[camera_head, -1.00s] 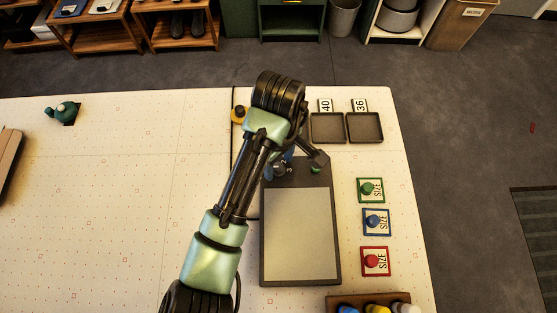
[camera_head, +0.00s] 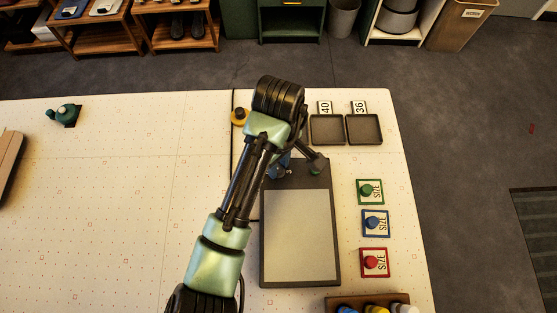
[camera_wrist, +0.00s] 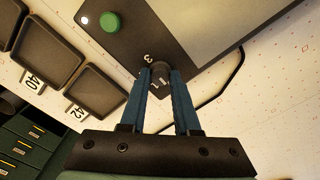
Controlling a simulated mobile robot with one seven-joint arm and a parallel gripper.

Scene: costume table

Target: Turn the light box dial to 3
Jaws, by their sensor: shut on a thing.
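The light box (camera_head: 264,262) is a dark board with a pale panel, lying on the table. In the wrist view its dark control strip (camera_wrist: 118,46) carries a small dark dial (camera_wrist: 158,77), a green button (camera_wrist: 109,22) and a small white light (camera_wrist: 84,19). A pale numeral 3 (camera_wrist: 148,58) is printed beside the dial. My gripper (camera_wrist: 160,73) has its two blue fingers shut on the dial, one on each side. Pale marks show at the dial, but its exact setting is unclear. In the head view my arm hides the dial.
Two dark trays (camera_head: 327,142) with number cards stand behind the light box. Green (camera_head: 366,190), blue (camera_head: 373,223) and red (camera_head: 373,261) knobs on SIZE cards lie to its right. A bottle rack (camera_head: 333,302) is at the front. The table's left part is mostly clear.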

